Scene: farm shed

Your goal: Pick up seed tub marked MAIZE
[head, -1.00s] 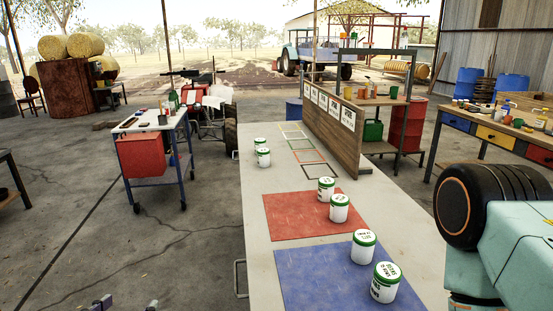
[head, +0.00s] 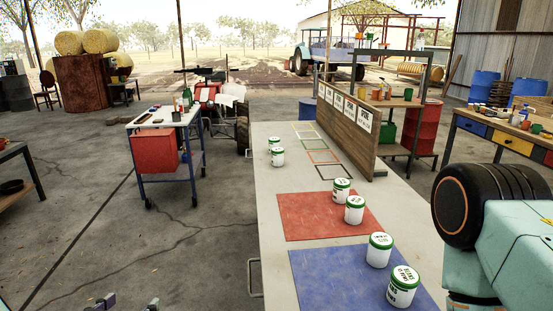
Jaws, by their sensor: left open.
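Several white seed tubs with green lids stand upright on the long pale table (head: 272,190). Two tubs, one behind (head: 273,143) and one in front (head: 278,158), stand at its far left. A tub (head: 341,190) and another tub (head: 354,211) are on the red mat; a tub (head: 379,252) and the nearest tub (head: 402,288) are on the blue mat. Their lettering is too small to tell which is MAIZE. My left gripper's fingertips (head: 129,303) show at the bottom left edge, open, over the floor and far from the tubs. My right gripper is out of view.
The red mat (head: 300,215) and blue mat (head: 320,275) lie on the table. Coloured outlines lie beyond, beside an upright sign board (head: 345,135). A metal handle (head: 255,278) juts from the table's left side. A trolley (head: 165,165) stands left; the floor between is clear.

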